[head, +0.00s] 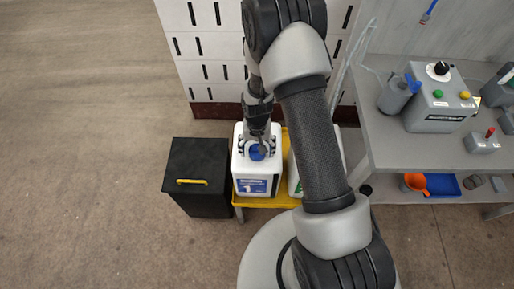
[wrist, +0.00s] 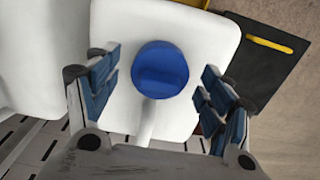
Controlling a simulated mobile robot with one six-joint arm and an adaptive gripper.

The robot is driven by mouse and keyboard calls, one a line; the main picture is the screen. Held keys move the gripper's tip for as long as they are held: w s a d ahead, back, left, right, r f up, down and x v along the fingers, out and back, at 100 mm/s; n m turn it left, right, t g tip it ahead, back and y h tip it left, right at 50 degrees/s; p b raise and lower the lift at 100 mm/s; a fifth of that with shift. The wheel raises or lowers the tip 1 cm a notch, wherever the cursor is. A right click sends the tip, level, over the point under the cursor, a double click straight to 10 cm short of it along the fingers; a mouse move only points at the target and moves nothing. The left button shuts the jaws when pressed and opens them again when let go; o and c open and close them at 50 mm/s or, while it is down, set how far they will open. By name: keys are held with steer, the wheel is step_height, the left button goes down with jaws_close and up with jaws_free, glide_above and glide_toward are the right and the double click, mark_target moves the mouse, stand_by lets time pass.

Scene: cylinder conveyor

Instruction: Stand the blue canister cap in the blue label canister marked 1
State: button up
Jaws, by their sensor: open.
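The blue canister cap (head: 257,152) is at the top of the white canister with the blue label marked 1 (head: 254,186). In the wrist view the round blue cap (wrist: 160,69) sits over the white canister top (wrist: 205,40). Whether it is fully seated cannot be told. My gripper (head: 257,147) is just above the canister top. In the wrist view its blue-padded fingers (wrist: 158,97) are spread wide on either side of the cap, apart from it, with nothing held between them.
The canister stands on a yellow stand (head: 268,202), beside a second white canister (head: 293,178) with a green label. A black box with a yellow handle (head: 198,170) stands left. A grey bench (head: 386,151) with devices is at right. Open floor lies left.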

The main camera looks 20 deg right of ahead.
step_height(320, 180, up, 12)
steer(key=shift+f, duration=0.15)
stand_by(0.7)
step_height(320, 180, up, 7)
glide_above(258, 153)
steer(key=s+r+n+t, duration=0.2)
steer(key=s+r, duration=0.3)
steer(key=r, duration=0.6)
steer(key=s+r+t, duration=0.1)
steer(key=s+r, duration=0.3)
steer(key=s, duration=0.3)
steer(key=s+r+n+t, duration=0.1)
steer(key=s+r, duration=0.3)
steer(key=s, duration=0.4)
steer(key=shift+s+r+n+t, duration=0.15)
steer(key=shift+r+n+t, duration=0.15)
steer(key=shift+r, duration=0.1)
steer(key=shift+c, duration=0.5)
